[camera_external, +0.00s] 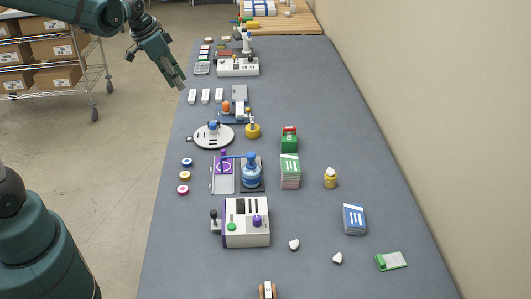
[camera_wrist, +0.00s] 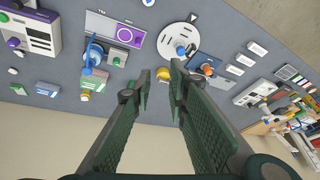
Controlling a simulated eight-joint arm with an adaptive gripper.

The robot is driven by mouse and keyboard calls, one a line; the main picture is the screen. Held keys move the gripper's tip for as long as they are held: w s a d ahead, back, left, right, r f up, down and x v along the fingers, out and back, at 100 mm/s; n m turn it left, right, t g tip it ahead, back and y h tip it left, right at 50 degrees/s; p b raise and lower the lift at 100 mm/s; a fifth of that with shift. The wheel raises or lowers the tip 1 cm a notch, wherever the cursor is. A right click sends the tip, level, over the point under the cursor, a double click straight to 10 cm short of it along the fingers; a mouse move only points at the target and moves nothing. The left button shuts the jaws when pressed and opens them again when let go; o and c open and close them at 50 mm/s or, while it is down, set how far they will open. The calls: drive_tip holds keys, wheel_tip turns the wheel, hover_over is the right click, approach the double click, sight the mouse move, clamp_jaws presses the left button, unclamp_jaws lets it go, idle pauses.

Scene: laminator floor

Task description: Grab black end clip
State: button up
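I cannot pick out a black end clip for certain in either view; the small parts at the far end of the table are too small to tell apart. My gripper (camera_external: 180,82) hangs in the air at the table's far left edge in the external view. In the wrist view my gripper (camera_wrist: 160,85) has its two green fingers apart, with nothing between them. A small grey tray (camera_external: 202,69) and a white machine (camera_external: 238,67) stand at the far end of the table.
The long grey table (camera_external: 330,120) holds a white disc stand (camera_external: 205,140), a blue press (camera_external: 252,172), a purple-trimmed machine (camera_external: 245,225), green boxes (camera_external: 289,168) and a yellow bottle (camera_external: 330,178). Its right side is mostly clear, beside a wall. A shelf of cartons (camera_external: 52,48) stands left.

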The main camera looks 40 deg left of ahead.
drive_tip(key=w+a+f+m, duration=0.1)
drive_tip(key=w+a+f, duration=0.2)
drive_tip(key=w+f, duration=0.3)
drive_tip(key=w+a+f+m+g+h, duration=0.1)
drive_tip(key=w+a+f+m, duration=0.1)
drive_tip(key=w+f, duration=0.4)
drive_tip(key=w+a+f+m+g, duration=0.1)
drive_tip(key=w+a+f, duration=0.3)
drive_tip(key=f, duration=0.5)
drive_tip(key=shift+w+a+f+m+h, duration=0.1)
drive_tip(key=shift+w+a+m+h, duration=0.05)
drive_tip(key=shift+w, duration=0.5)
drive_tip(key=shift+w+a+m+h, duration=0.1)
drive_tip(key=shift+w+m+h, duration=0.05)
drive_tip(key=shift+w, duration=0.5)
drive_tip(key=shift+x, duration=1.3)
drive_tip(key=shift+x, duration=2.55)
drive_tip(key=shift+s+a, duration=0.1)
